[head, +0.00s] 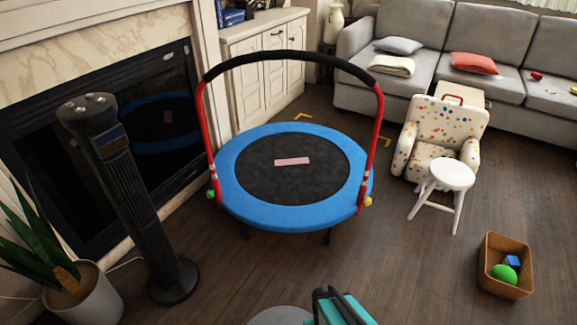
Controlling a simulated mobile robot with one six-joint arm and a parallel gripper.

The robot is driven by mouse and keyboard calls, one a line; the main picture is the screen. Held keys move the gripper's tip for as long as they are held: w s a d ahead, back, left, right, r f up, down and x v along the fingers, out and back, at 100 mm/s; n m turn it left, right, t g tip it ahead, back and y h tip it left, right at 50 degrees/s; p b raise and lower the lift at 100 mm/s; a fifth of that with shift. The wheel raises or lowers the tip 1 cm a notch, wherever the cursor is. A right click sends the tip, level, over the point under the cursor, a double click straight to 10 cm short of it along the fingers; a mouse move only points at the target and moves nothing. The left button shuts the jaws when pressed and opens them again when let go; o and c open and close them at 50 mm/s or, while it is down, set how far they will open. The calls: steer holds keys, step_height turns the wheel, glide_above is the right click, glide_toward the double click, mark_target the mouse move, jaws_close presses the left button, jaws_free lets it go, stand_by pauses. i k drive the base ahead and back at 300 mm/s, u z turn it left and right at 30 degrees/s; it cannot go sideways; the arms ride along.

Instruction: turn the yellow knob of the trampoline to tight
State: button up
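The trampoline (240,201) stands on the floor in the middle of the head view, with a blue padded rim, a black mat and a red handlebar with a black foam top. The yellow knob (368,201) is small and sits low on the right leg of the handlebar, at the rim's edge. A green knob (211,194) sits on the left leg. The yellow knob's setting is too small to read.
A pink slab (292,162) lies on the mat. A black tower fan (130,190) and a potted plant (92,297) stand left. A white stool (451,174), a dotted chair (437,130) and a toy basket (490,288) stand right.

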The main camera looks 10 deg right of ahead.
mark_target(367, 201)
steer(key=z, duration=0.05)
steer(key=i, duration=0.9)
steer(key=u, duration=0.05)
